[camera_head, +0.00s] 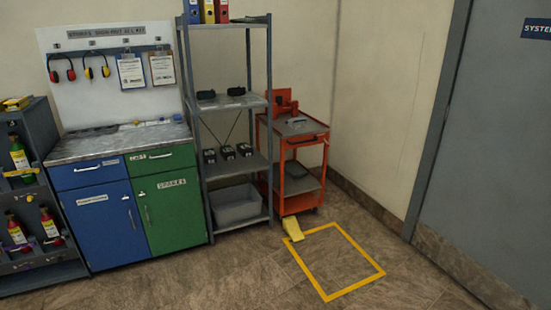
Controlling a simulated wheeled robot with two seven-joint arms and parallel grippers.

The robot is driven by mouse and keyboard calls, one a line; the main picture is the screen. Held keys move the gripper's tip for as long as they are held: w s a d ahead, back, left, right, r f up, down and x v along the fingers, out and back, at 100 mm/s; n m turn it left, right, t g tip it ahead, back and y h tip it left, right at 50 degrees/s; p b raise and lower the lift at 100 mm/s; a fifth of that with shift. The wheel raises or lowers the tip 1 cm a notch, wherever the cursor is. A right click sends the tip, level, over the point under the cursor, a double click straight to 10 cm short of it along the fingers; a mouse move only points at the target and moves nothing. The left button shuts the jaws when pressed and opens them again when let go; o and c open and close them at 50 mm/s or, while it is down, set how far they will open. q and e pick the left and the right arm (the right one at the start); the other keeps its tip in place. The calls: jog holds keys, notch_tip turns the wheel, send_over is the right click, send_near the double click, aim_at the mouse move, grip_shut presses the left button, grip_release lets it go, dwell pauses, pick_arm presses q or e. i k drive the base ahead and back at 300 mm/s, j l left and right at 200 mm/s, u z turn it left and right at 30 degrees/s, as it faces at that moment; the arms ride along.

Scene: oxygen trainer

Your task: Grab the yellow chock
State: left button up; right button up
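The yellow chock (293,229) lies on the floor in front of the orange cart, at the upper left corner of a yellow taped square (375,262). It looks like a small wedge, and its finer shape is too small to tell. Neither of my grippers shows in the head view.
An orange cart (299,128) stands just behind the chock. To its left are a grey shelf rack (235,163) and a workbench with blue (103,225) and green (170,210) doors. A dark bottle rack (42,140) is at far left, a grey door (490,150) at right. The front floor is clear.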

aim_at(290, 224)
jog(key=i+z, duration=0.1)
jog(key=i, duration=0.7)
jog(key=i+j+z, duration=0.1)
jog(key=i, duration=0.65)
jog(key=i+l+u, duration=0.3)
jog(key=i, duration=0.6)
jog(key=i+l+u, duration=0.35)
jog(key=i+l, duration=0.2)
jog(key=i, duration=0.35)
jog(key=i+l+u, duration=0.3)
jog(key=i+l, duration=0.45)
